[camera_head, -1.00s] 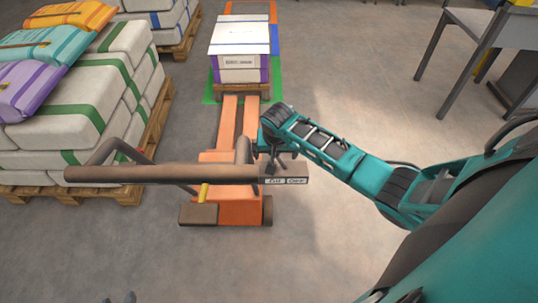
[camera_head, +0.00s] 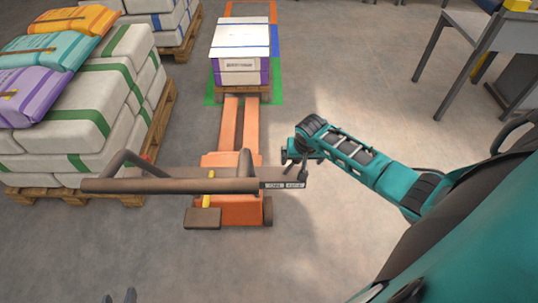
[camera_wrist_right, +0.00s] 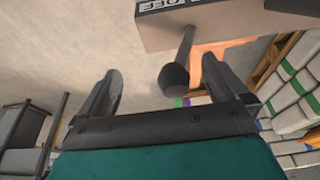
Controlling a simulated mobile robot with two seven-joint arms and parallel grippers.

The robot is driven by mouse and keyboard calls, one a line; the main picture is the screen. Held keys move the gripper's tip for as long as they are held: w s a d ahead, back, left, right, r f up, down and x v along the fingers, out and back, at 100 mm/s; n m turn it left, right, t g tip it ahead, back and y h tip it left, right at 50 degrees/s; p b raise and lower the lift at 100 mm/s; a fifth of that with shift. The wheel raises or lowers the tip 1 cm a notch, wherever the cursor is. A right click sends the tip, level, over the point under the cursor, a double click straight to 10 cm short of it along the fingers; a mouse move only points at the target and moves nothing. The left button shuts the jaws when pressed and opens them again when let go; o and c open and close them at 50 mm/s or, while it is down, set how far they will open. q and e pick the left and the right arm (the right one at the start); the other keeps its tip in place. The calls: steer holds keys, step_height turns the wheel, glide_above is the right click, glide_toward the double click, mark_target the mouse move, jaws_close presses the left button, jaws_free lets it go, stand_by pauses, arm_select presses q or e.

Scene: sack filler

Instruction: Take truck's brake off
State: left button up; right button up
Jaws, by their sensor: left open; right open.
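The orange pallet truck (camera_head: 230,208) stands in the middle of the head view, its forks reaching toward a loaded pallet. Its brown handle bar (camera_head: 170,186) ends at the right in a box with two small labels (camera_head: 285,185). My left gripper (camera_head: 119,297) barely shows at the bottom edge, open.
A tall sack stack (camera_head: 75,130) on a wooden pallet is at the left, with coloured sacks on top. White sacks (camera_head: 240,45) sit on the pallet beyond the forks, within coloured floor markings. A grey table (camera_head: 490,35) stands at the upper right. The floor right of the truck is clear.

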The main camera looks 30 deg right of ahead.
stand_by(0.3)
steer(key=shift+w+a+r+p, duration=0.15)
steer(key=shift+w+a+p, duration=0.15)
steer(key=shift+a, duration=0.2)
steer(key=v, duration=0.7)
steer(key=shift+s+r, duration=0.15)
steer(key=shift+r, duration=0.2)
steer(key=s+a+f+n+t+y, duration=0.25)
steer(key=s+a+f+n, duration=0.2)
steer(key=a, duration=0.45)
steer(key=s+a+r+n+t+y, duration=0.1)
steer(key=s+a+r+n+t, duration=0.3)
steer(key=s+a, duration=0.3)
steer(key=shift+s+a+r+t, duration=0.2)
steer(key=shift+s+a+t, duration=0.05)
steer(key=shift+a+t, duration=0.5)
